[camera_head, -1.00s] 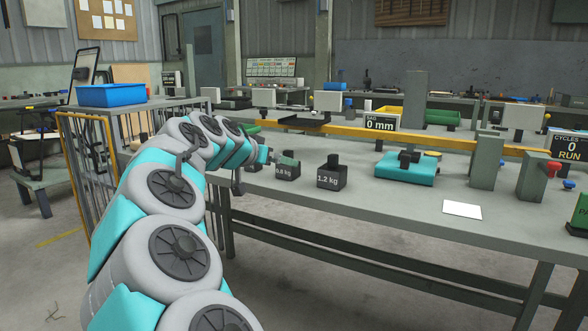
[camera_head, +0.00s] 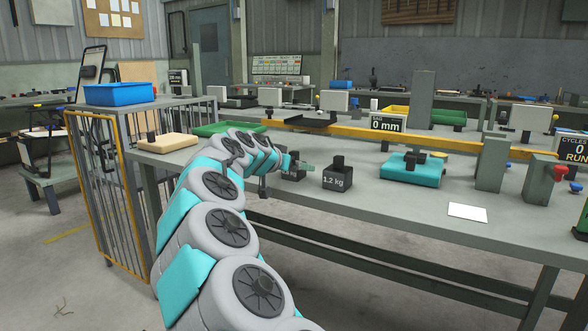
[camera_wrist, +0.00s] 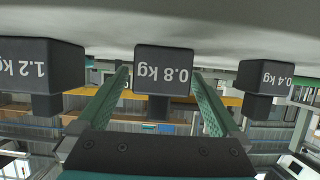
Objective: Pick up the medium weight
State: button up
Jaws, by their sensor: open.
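The 0.8 kg weight (camera_wrist: 164,62), a dark block with a narrow knob, appears upside down in the centre of the wrist view. In the head view its dark body (camera_head: 292,176) is partly hidden by my gripper. My gripper (camera_wrist: 160,78) is open, its two green fingers on either side of the weight in the picture. I cannot tell whether the tips reach past its knob. In the head view my gripper (camera_head: 303,167) is at the weight's knob height. The larger 1.2 kg weight (camera_head: 337,180) stands to its right. The smaller 0.4 kg weight (camera_wrist: 264,75) is on the other side.
All stand on the grey bench (camera_head: 385,205). A teal pad (camera_head: 425,175) with a dark handle and a white card (camera_head: 467,213) lie to the right. A yellow rail (camera_head: 400,138) runs behind. A cream block (camera_head: 168,143) and green tray (camera_head: 215,129) are at left.

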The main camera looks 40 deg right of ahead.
jog(key=shift+c, duration=0.2)
grip_shut()
dwell(0.5)
